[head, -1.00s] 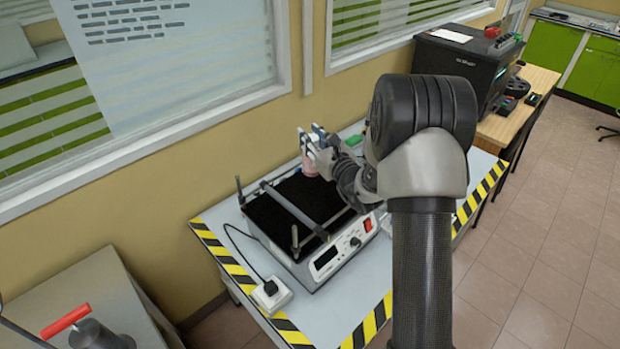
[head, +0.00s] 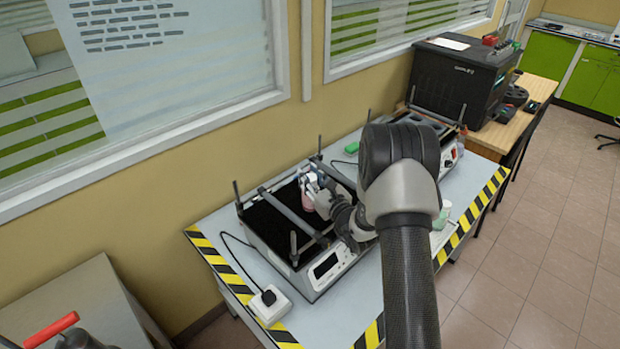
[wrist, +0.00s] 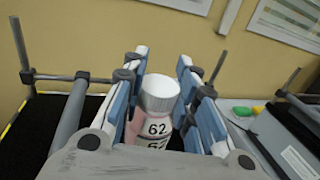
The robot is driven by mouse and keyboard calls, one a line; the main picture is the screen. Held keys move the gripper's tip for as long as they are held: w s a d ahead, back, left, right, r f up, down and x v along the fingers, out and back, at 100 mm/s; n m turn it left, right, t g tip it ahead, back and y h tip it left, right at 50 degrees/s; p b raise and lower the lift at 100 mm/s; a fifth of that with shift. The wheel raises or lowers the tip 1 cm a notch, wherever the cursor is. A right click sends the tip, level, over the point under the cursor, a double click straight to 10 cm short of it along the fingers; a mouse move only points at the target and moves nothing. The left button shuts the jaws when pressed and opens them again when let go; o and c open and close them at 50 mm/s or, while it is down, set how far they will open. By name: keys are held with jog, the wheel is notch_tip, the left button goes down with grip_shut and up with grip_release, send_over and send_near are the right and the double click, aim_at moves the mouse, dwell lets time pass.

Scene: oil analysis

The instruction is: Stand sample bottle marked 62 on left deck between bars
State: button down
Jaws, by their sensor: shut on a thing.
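The sample bottle marked 62 (wrist: 157,128) has a white cap and a pinkish body, and its label faces the wrist camera. My gripper (wrist: 165,72) is shut on it, with a blue-padded finger on each side. The bottle looks about upright. Whether its base touches the deck cannot be told.
A second shaker (head: 447,152) stands to the right, partly behind my arm. A green object (head: 352,147) lies between the shakers, near the wall. A small white-and-green item (head: 441,216) stands near the striped table edge. A white power socket (head: 269,301) lies at the front left.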

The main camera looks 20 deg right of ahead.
jog(key=c, duration=1.2)
grip_release()
